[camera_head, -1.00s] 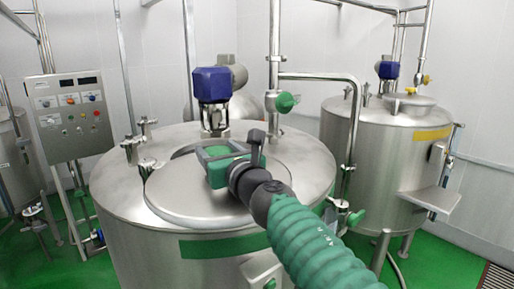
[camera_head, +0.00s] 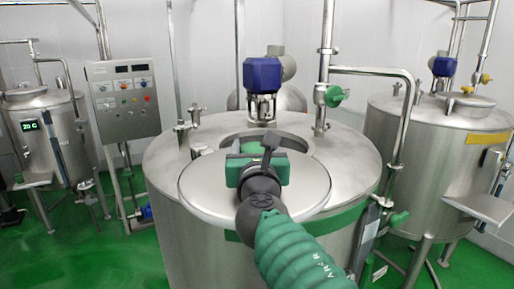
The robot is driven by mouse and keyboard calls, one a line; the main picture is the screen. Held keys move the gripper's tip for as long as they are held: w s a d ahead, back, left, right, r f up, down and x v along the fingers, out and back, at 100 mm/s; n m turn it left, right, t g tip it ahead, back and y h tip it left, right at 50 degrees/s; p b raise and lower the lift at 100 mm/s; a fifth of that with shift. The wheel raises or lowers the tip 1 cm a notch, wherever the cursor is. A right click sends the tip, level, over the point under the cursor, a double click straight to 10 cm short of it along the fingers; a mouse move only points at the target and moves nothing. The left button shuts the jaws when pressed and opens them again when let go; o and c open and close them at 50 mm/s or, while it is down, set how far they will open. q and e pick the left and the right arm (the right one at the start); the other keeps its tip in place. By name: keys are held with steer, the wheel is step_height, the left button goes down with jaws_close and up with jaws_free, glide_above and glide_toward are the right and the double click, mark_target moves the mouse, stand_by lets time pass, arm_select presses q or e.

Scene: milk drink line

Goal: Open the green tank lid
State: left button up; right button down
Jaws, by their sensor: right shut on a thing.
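The steel tank (camera_head: 188,240) with a green band (camera_head: 349,222) stands upright in the middle of the head view. Its round steel lid (camera_head: 206,187) is shifted towards me, overhanging the front rim. Behind the lid, part of the round tank opening (camera_head: 298,143) is uncovered. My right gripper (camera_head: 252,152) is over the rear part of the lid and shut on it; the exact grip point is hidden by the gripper. My right arm comes in from the bottom right. My left gripper is not in view.
A blue motor (camera_head: 263,75) stands on the tank top behind the opening. A pipe with a green valve (camera_head: 335,96) rises at the right rear. A yellow-banded tank (camera_head: 435,140) stands right, a control panel (camera_head: 125,98) left. A smaller tank (camera_head: 50,135) stands far left.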

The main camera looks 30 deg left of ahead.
steer(key=c, duration=0.7)
jaws_free()
steer(key=shift+f, duration=0.25)
steer(key=shift+c, duration=0.2)
steer(key=shift+o, duration=1.2)
steer(key=shift+a, duration=0.1)
steer(key=shift+o, duration=0.4)
steer(key=shift+w+a, duration=0.15)
steer(key=shift+w, duration=0.05)
steer(key=shift+s+d+b, duration=0.2)
steer(key=shift+s+b, duration=0.1)
steer(key=shift+s, duration=0.05)
steer(key=b+v, duration=0.3)
steer(key=v, duration=0.3)
steer(key=shift+s+f, duration=0.1)
steer(key=shift+f, duration=0.1)
steer(key=v, duration=0.3)
steer(key=b+v, duration=0.1)
steer(key=v, duration=0.2)
steer(key=b+v, duration=0.1)
steer(key=v, duration=0.3)
steer(key=shift+d+r, duration=0.1)
steer(key=shift+r, duration=0.15)
steer(key=shift+a, duration=0.25)
